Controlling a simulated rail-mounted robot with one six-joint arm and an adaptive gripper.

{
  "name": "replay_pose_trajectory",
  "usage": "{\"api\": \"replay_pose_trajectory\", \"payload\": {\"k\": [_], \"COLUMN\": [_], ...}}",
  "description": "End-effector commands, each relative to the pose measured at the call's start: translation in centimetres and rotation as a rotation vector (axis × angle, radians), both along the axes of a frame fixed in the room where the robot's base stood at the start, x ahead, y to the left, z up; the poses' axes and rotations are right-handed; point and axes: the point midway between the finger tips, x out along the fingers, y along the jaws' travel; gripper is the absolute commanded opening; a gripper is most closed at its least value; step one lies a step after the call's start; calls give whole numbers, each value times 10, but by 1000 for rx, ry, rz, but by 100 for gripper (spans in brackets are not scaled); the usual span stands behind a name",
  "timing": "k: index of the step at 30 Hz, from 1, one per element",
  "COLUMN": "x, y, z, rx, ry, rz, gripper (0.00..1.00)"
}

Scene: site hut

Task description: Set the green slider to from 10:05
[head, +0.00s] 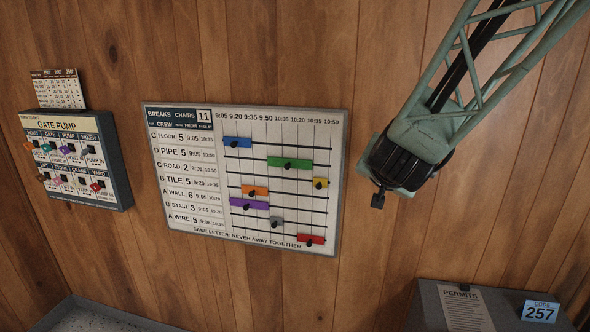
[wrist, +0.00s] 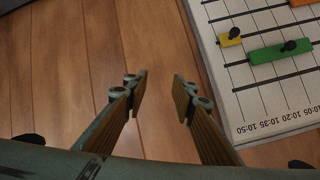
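The green slider (head: 289,163) is on the second line of the white break board (head: 190,228), with a dark knob near its middle. Its left end is about under the 9:50 label and its right end near 10:35. In the wrist view the green slider (wrist: 280,52) is at upper right, its dark knob standing up. My gripper (head: 380,197) is at the right of the board, in front of bare wood, apart from the slider. In the wrist view my gripper (wrist: 160,88) has its two fingers apart with nothing between them.
A blue slider (head: 238,142), a yellow slider (head: 320,184), an orange slider (head: 254,190), a purple slider (head: 249,203), a grey slider (head: 276,221) and a red slider (head: 311,239) share the board. A gate pump panel (head: 78,160) hangs left. A permits box (head: 430,305) is lower right.

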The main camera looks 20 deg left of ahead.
Motion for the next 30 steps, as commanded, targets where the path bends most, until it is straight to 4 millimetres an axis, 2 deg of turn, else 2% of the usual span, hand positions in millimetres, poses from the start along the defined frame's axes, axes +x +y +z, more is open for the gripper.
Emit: {"api": "replay_pose_trajectory", "payload": {"k": [16,30], "x": [1,-24], "y": [89,170], "z": [-20,-30], "rx": [-101,-204], "ry": [-127,-270], "rz": [28,57], "gripper": [24,24]}}
